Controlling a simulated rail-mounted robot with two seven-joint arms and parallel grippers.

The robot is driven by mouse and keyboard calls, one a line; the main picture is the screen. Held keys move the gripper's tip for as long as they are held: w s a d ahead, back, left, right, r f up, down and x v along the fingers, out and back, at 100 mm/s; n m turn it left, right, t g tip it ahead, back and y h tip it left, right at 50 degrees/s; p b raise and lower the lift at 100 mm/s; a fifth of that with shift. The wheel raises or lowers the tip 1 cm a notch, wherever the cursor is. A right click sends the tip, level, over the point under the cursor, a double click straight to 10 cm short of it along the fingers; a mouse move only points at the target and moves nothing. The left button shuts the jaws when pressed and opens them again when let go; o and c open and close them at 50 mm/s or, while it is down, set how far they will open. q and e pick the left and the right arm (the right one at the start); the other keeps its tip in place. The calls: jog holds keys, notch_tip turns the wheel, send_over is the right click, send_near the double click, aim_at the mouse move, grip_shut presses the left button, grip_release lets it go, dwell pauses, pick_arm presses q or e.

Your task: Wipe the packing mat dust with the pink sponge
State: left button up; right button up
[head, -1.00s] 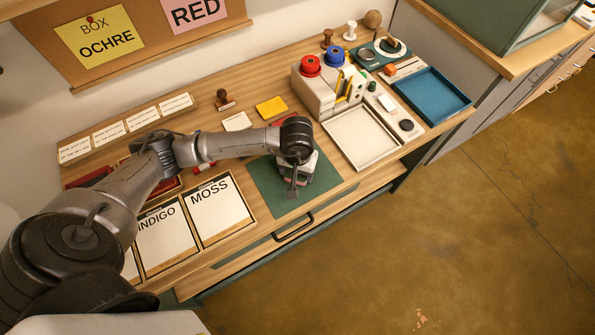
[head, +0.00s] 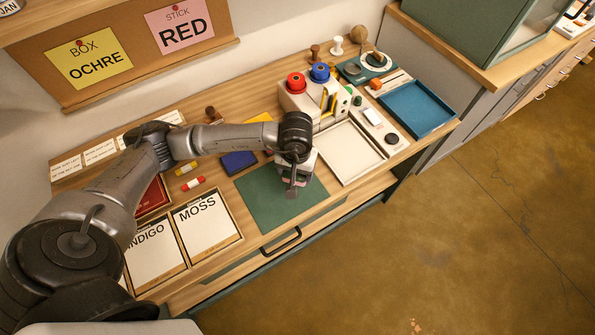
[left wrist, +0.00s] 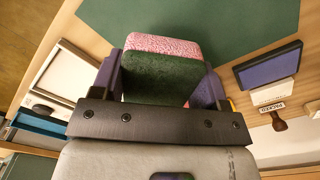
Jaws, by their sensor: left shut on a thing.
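The green packing mat (head: 258,203) lies flat on the bench near its front edge. My left gripper (head: 299,177) points down over the mat's right part. In the left wrist view it is shut on the pink sponge (left wrist: 162,45), which has a dark green layer on the side towards my wrist. The pink side faces the mat (left wrist: 200,18). I cannot tell whether the sponge touches the mat. No dust is clearly visible on the bare mat; the part under the gripper is hidden. My right gripper is not in view.
MOSS (head: 206,220) and INDIGO (head: 152,255) cards lie left of the mat. A dark blue pad (head: 239,162) lies behind it. A white tray (head: 348,151) and a rack with red and blue knobs (head: 307,98) stand to the right. A drawer handle (head: 281,242) is in front.

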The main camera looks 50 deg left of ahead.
pick_arm(q)
jog(key=shift+r+p, duration=0.5)
jog(key=shift+r, duration=0.75)
jog(key=shift+f, duration=0.1)
